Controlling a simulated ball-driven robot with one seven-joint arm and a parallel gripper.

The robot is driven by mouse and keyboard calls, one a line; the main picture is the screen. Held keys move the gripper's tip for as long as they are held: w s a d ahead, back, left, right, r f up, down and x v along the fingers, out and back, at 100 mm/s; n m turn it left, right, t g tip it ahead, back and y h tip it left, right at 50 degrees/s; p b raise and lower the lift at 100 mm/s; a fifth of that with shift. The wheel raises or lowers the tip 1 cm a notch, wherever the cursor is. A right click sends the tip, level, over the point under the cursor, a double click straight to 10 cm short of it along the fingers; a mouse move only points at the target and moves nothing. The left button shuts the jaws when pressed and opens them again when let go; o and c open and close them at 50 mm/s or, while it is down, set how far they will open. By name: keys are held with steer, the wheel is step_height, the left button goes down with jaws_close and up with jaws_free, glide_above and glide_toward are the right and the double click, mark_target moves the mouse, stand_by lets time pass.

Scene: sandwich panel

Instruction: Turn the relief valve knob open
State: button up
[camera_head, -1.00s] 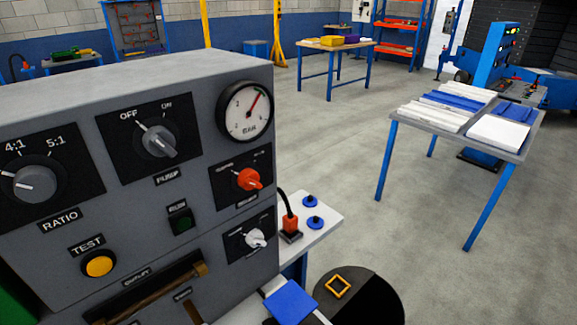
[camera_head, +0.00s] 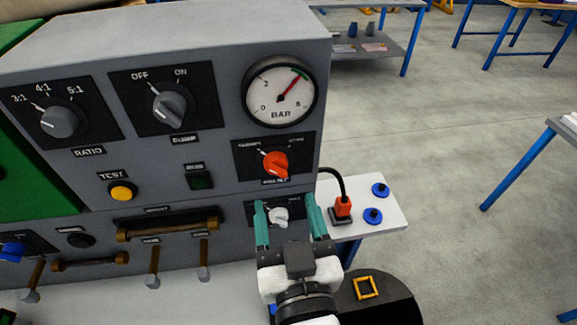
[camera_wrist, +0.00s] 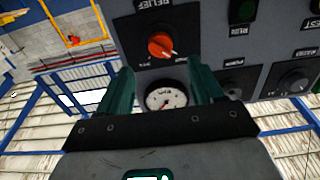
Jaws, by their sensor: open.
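The relief valve knob is the red-orange knob (camera_head: 275,164) on a dark plate at the right of the grey panel. In the wrist view the red knob (camera_wrist: 161,45) shows upside down, beyond my fingertips, under the word RELIEF. Its pointer lies toward the left label in the head view. My gripper (camera_head: 287,206) is open and empty, with teal fingers pointing up, below the red knob. In the head view a white knob (camera_head: 279,215) shows between the fingers. Contact with it cannot be told. In the wrist view the fingers (camera_wrist: 165,85) frame the gauge.
A pressure gauge (camera_head: 280,90) sits above the red knob, its needle pointing up and right. The pump knob (camera_head: 170,105) is to the left, and a green button (camera_head: 200,180) is nearer. A white side table (camera_head: 390,210) with blue knobs stands right. Open floor lies beyond.

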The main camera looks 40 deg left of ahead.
mark_target(278, 174)
steer(key=p+x, duration=0.1)
steer(key=x, duration=0.6)
steer(key=shift+w+a, duration=0.25)
steer(key=c, duration=1)
steer(key=shift+c, duration=0.2)
